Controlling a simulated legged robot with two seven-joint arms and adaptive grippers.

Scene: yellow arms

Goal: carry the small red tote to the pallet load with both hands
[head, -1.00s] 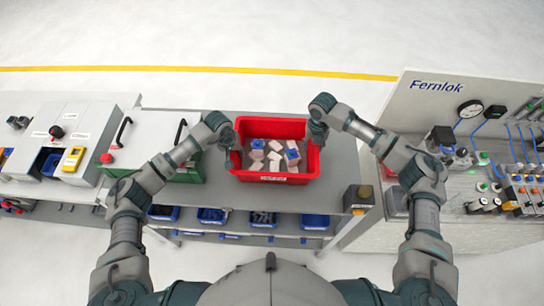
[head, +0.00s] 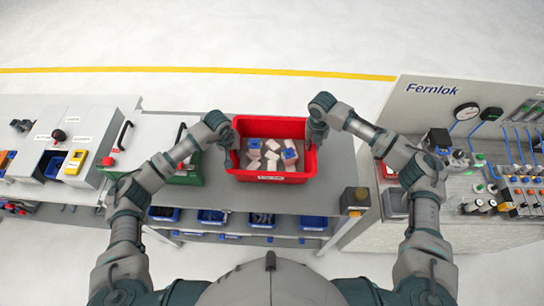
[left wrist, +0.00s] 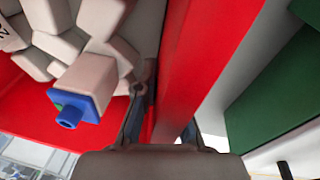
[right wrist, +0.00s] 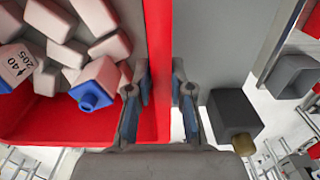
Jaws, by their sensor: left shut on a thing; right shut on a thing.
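The small red tote (head: 245,177) is in the middle of the head view, over the grey bench. It holds several pale blocks, some with blue ends. My left gripper (head: 231,138) is shut on its left wall, and my right gripper (head: 314,136) is shut on its right wall. In the left wrist view the wall (left wrist: 205,50) runs between the fingers, which are partly hidden. In the right wrist view the wall (right wrist: 158,50) also sits between the fingers. I cannot tell whether the tote's bottom touches the bench. No pallet load is visible.
The grey bench (head: 335,185) has blue bins (head: 212,217) below. A green case (head: 187,172) stands close left of the tote. A dark box with a gold knob (head: 355,197) is at the bench's right corner. A Fernlok panel (head: 432,90) stands right. Open floor lies behind.

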